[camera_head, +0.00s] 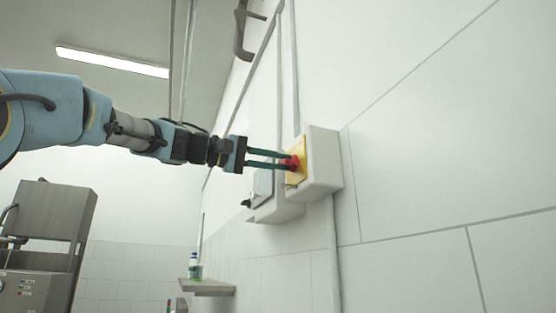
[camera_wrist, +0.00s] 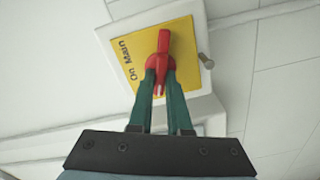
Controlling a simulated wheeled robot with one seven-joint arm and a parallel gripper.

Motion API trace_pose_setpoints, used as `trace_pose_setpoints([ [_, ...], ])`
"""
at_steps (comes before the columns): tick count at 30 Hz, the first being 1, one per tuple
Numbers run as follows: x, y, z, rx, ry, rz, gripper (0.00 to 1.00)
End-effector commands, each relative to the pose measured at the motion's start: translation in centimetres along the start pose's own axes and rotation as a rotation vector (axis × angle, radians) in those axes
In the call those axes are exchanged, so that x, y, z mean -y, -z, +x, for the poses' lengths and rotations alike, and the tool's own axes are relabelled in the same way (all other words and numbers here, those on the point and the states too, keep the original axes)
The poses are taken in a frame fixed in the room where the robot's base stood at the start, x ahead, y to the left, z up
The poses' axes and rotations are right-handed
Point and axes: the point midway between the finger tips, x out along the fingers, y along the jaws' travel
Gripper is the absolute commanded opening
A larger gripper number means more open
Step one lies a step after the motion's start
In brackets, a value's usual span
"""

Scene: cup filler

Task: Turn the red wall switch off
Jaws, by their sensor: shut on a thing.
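The red wall switch (camera_head: 292,162) sits on a yellow plate (camera_head: 301,150) on a white box (camera_head: 324,158) fixed to the wall. In the wrist view the red handle (camera_wrist: 163,45) stands on the yellow plate (camera_wrist: 141,62), which bears the words "On" and "Main". My gripper (camera_head: 284,160) reaches in from the left, and its green fingers are shut on the red handle. The fingertips (camera_wrist: 160,77) close around the handle's lower end and hide part of it. The handle's upper end sticks out past them.
A second white wall box (camera_head: 275,205) with a grey front is beside and below the switch box. Thin pipes (camera_head: 278,90) run along the wall near both boxes. A small shelf (camera_head: 207,286) holds a bottle (camera_head: 194,267). A steel machine (camera_head: 45,245) stands at the left.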

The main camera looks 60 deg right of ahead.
Motion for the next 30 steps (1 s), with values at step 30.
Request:
trace_pose_setpoints([
  [30, 0.21, -0.01, 0.01, -0.001, 0.0, -0.387, 0.0],
])
